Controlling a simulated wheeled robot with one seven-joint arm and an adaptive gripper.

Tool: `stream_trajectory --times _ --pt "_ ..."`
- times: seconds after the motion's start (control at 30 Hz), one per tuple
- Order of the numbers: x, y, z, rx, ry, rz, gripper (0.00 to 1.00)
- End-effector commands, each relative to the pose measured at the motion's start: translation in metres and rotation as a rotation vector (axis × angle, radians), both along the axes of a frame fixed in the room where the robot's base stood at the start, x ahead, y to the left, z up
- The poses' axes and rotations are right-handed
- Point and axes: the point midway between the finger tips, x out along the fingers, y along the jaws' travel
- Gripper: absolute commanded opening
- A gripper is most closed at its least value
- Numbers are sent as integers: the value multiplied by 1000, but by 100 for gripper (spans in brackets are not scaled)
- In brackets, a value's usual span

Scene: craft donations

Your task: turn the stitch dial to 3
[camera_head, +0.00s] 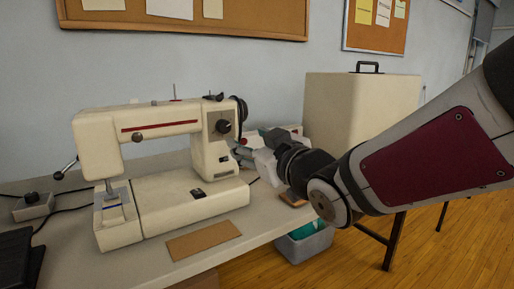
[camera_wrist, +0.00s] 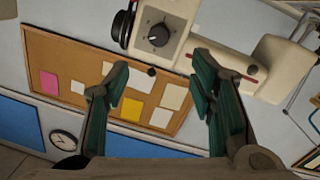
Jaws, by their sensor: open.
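The cream sewing machine (camera_head: 165,190) stands on the table, with a red stripe on its arm. Its black stitch dial (camera_head: 224,126) is on the upper right of the machine's column. In the wrist view, the dial (camera_wrist: 158,35) shows a light pointer line, but its numbers are too small to read. My gripper (camera_head: 243,152) is just right of the column and a little lower than the dial. In the wrist view, my gripper (camera_wrist: 160,77) is open and empty, its green-lined fingers spread wide. The dial appears beyond the fingertips, apart from both.
A black handwheel (camera_head: 241,110) is close to the dial. A large cream case (camera_head: 360,112) stands behind my arm. A brown card (camera_head: 203,240) lies at the table's front edge. A grey bin (camera_head: 305,245) sits below the table. A pedal-like grey box (camera_head: 33,206) is at left.

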Motion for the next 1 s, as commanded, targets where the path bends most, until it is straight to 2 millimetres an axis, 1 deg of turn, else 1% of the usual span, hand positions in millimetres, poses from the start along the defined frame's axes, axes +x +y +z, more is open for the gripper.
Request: stream_trajectory --times 0.03,0.17,0.27,0.37,0.6,0.8,1.0 --pt "0 3 -6 4 -9 10 50" --pt "2 8 -6 9 -22 22 50" --pt "10 12 -5 10 -21 22 50" --pt "22 20 -6 12 -20 22 50" --pt "63 44 -7 10 -20 21 50" --pt "94 62 -6 11 -21 21 50" --pt "114 73 -6 10 -19 20 50"
